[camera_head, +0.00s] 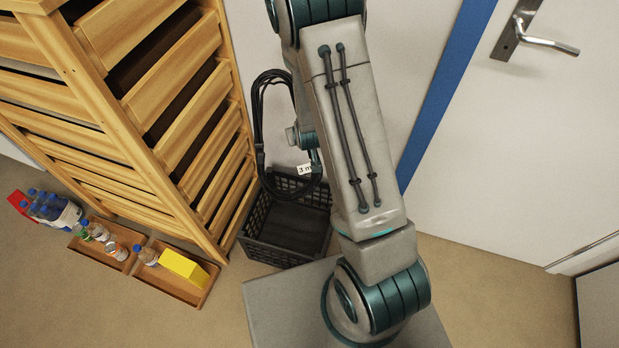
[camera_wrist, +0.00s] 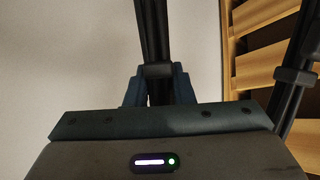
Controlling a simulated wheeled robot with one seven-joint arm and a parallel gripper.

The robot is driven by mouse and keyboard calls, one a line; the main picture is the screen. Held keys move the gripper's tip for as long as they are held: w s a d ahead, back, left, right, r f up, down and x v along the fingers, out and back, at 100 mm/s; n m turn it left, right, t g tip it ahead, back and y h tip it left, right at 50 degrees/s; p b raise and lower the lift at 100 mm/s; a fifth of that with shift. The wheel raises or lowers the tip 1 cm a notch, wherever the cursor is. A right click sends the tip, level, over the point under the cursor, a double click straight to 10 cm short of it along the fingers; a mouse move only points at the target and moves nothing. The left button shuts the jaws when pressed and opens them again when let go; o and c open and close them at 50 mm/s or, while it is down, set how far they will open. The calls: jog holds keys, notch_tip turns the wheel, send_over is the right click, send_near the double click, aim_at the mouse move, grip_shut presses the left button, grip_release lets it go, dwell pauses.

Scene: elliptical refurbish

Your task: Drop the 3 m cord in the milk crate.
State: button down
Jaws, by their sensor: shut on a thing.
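The 3 m cord (camera_head: 258,110) is a black looped cable with a white "3 m" tag (camera_head: 304,169). It hangs from my gripper (camera_head: 313,160), partly hidden behind my arm in the head view. In the wrist view the cord (camera_wrist: 152,35) runs up from between the fingers of my gripper (camera_wrist: 158,88), which is shut on it. The milk crate (camera_head: 250,248) is a dark lattice crate on the floor by the wall. The part of the crate's inside that shows looks empty.
A wooden drawer rack (camera_head: 140,90) stands close to the crate's left. Wooden trays (camera_head: 180,286) with bottles, a can and a yellow box lie on the floor in front of it. A white door (camera_head: 510,130) with a blue frame is at the right.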

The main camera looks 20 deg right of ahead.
notch_tip(320, 180, down, 48)
jog(key=s+g+b, duration=0.1)
jog(key=g+b, duration=0.2)
jog(key=b, duration=2.8)
jog(key=shift+s+m, duration=0.3)
jog(key=shift+s, duration=0.05)
jog(key=c, duration=1.2)
grip_release()
jog(key=shift+o, duration=0.2)
jog(key=shift+y, duration=0.3)
